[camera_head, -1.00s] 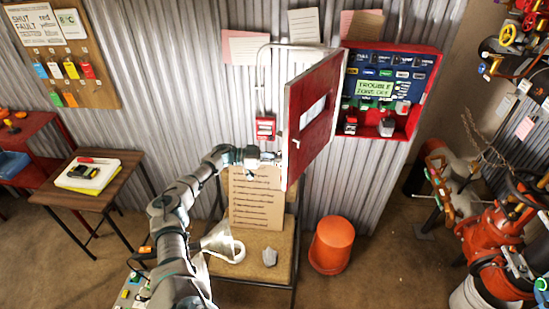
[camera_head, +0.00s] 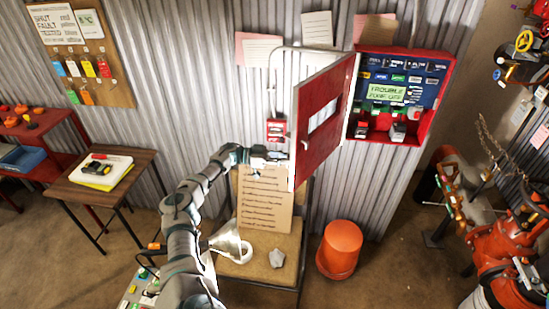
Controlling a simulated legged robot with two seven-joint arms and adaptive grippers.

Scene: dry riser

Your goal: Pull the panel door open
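The red panel door (camera_head: 322,122) with a pale window stands swung out from the red panel box (camera_head: 432,118) on the corrugated wall. The box's inside shows a blue face with switches and a green trouble label (camera_head: 397,95). My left gripper (camera_head: 284,158) is at the door's free left edge, by its lower half. Its fingers are small and partly hidden by the door edge, so I cannot tell whether they are shut on it or only touching. My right gripper is not in view.
Red pipework (camera_head: 510,250) fills the right side. A wooden side table (camera_head: 125,172) stands left.

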